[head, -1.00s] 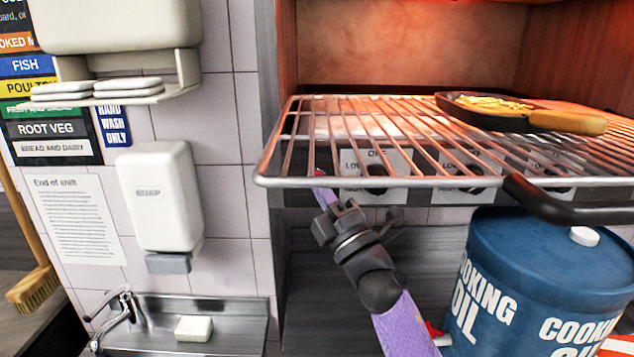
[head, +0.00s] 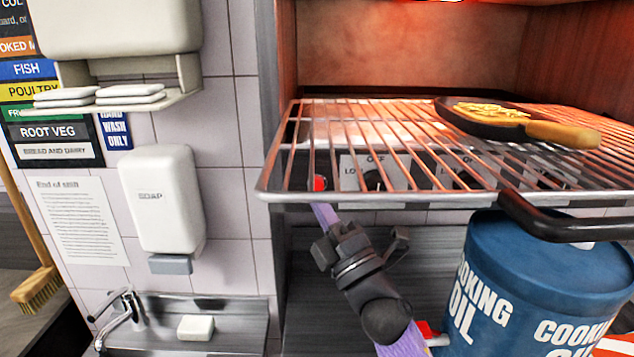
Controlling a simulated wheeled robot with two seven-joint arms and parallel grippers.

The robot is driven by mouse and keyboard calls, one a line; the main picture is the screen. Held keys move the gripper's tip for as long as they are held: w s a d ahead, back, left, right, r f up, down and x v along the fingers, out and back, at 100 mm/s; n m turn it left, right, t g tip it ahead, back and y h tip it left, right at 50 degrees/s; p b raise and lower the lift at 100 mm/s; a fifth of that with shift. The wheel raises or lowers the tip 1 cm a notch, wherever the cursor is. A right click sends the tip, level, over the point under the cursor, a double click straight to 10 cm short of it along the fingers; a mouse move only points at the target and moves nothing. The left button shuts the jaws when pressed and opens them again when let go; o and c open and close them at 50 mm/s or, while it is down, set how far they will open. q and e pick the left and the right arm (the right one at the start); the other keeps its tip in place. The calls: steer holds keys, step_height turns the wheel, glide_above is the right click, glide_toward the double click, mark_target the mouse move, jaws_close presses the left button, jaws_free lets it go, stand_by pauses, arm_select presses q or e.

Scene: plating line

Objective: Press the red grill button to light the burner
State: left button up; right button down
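The red button (head: 319,183) is at the left end of the grill's control panel, seen between the wires of the rack. My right gripper (head: 320,207) reaches up from below. Its narrow purple fingers look shut together, with nothing seen between them. The tips are just below the button in the picture; whether they touch it I cannot tell. A red-orange glow (head: 380,30) shows at the top inside the grill. My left gripper is not in view.
The wire rack (head: 290,196) overhangs the panel and gripper. A pan (head: 480,122) with food stands on it. A blue cooking oil drum (head: 530,265) is close on the right. A soap dispenser (head: 160,200) and sink (head: 235,310) are at left.

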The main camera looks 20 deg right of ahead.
steer(key=s, duration=0.2)
steer(key=shift+s+a+p, duration=0.3)
steer(key=shift+a, duration=0.05)
